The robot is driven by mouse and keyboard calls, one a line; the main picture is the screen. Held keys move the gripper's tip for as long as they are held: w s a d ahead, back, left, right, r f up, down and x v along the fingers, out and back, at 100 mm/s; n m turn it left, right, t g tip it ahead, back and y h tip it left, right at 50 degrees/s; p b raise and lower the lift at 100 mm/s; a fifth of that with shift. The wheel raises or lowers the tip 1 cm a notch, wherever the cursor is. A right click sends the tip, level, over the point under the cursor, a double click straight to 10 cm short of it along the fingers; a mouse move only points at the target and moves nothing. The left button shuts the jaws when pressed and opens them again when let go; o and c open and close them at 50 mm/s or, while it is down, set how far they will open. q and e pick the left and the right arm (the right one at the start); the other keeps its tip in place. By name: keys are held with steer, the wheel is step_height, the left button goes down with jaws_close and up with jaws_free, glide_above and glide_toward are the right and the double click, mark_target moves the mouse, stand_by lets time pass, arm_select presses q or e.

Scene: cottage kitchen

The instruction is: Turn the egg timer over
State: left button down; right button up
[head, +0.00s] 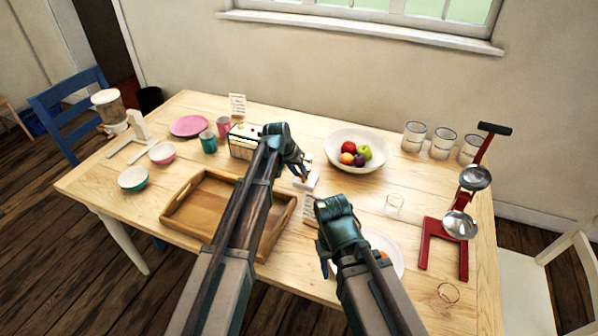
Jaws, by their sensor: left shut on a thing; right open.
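My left gripper (303,174) is shut on a small pale thing (308,183), which seems to be the egg timer, near the middle of the table. The gripper's fingers and wrist hide most of it, so I cannot tell which end is up or whether it touches the table. My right gripper (325,268) is open, lower in the picture, at the left edge of a white plate (398,262). My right arm covers much of that plate.
A fruit bowl (337,143) stands behind the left gripper. A wooden tray (180,212) and a radio-like box (240,148) lie left. A small card (310,208) stands between the grippers.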

steer(key=shift+r, duration=0.15)
arm_select(q)
steer(key=y, duration=0.2)
steer(key=shift+s+d+f+m+t+y, duration=0.1)
steer(key=shift+s+d+m+t+y, duration=0.1)
steer(key=shift+d+m+t+y, duration=0.15)
steer(key=shift+d+m+t+y+b, duration=0.15)
steer(key=shift+t+y+b, duration=0.2)
steer(key=shift+y, duration=0.4)
steer(key=shift+d+m+t+y+b, duration=0.1)
steer(key=shift+t+y+b, duration=0.1)
steer(key=shift+y+b, duration=0.35)
arm_select(e)
steer(key=shift+f, duration=0.8)
arm_select(q)
steer(key=c, duration=0.6)
jaws_free()
